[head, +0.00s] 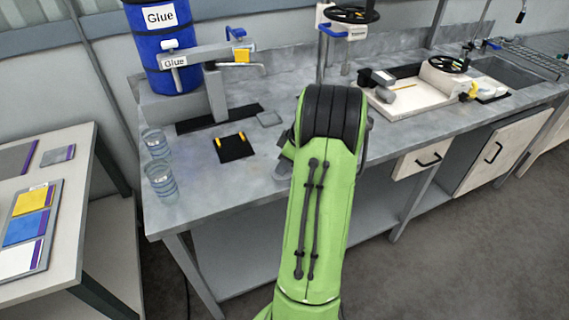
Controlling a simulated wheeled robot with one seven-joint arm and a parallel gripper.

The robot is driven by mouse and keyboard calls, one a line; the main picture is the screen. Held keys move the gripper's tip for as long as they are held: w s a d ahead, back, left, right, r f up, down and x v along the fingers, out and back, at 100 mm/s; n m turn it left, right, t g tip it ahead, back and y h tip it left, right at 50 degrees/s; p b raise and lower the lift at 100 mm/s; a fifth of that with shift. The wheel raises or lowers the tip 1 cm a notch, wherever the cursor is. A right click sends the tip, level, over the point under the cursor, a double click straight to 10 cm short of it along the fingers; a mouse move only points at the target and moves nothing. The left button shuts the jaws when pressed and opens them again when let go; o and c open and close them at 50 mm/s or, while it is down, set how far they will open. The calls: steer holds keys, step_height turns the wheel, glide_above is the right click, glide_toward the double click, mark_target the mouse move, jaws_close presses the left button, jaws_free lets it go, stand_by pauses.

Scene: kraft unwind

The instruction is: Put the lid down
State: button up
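I cannot make out a lid for certain. A small flat grey square (269,119) lies on the grey workbench (205,195), left of my green arm; I cannot tell what it is. A black pad (236,148) with yellow marks on its corners lies nearer the front. Two clear, ribbed cups (161,180) stand at the bench's left end. My arm reaches over the bench, and its green link and black joint hide my gripper and anything it may hold. A grey part of my arm's end shows just left of the link.
A blue glue drum (160,40) with a tap (240,57) stands at the back left. Right of my arm are a light tray with equipment (405,100) and a handwheel (350,14). A side table (65,170) with coloured cards stands left, across a gap.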

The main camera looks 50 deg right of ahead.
steer(key=o, duration=0.4)
